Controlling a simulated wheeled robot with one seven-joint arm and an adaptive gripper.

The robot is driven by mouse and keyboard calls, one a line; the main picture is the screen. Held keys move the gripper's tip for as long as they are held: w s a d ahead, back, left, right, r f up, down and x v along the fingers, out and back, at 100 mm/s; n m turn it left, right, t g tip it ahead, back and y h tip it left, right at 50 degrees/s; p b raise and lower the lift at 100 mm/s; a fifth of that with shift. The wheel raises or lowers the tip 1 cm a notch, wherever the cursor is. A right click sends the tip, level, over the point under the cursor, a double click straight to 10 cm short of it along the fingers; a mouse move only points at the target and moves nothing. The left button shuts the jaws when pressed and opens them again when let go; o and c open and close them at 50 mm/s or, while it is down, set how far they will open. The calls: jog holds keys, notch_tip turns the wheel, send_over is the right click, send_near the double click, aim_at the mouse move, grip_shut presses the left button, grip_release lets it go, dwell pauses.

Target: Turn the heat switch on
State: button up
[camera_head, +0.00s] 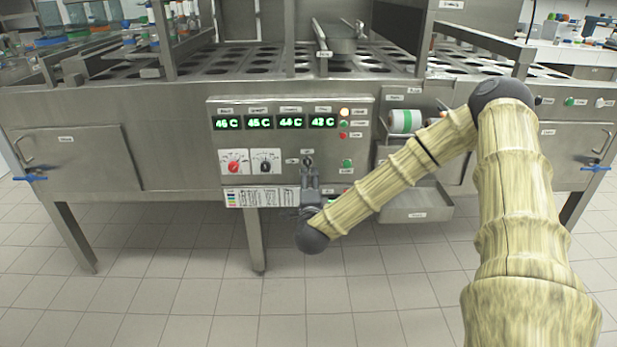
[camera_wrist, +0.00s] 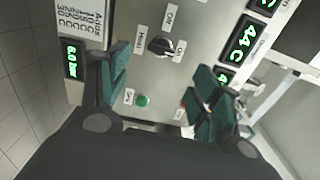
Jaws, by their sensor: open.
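The heat switch (camera_wrist: 160,45) is a small black rotary knob on the metal control panel, with small labels around it. Which label it points at is hard to read. In the head view the heat switch (camera_head: 307,160) shows as a dark spot just above my gripper (camera_head: 309,172). In the wrist view my gripper (camera_wrist: 165,82) is open and empty. Its two teal-padded fingers stand apart at left and right, with the knob ahead of and roughly between them. I cannot tell any contact with the knob.
The control panel (camera_head: 215,150) carries green temperature displays (camera_head: 275,122), two dials (camera_head: 249,162) and small lamps. A green button (camera_wrist: 141,100) sits near the knob. A paper roll (camera_head: 405,121) and an open metal tray (camera_head: 417,206) are to the right. Open tiled floor lies in front.

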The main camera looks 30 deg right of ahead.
jog(key=shift+v, duration=1.05)
jog(key=shift+f, duration=0.1)
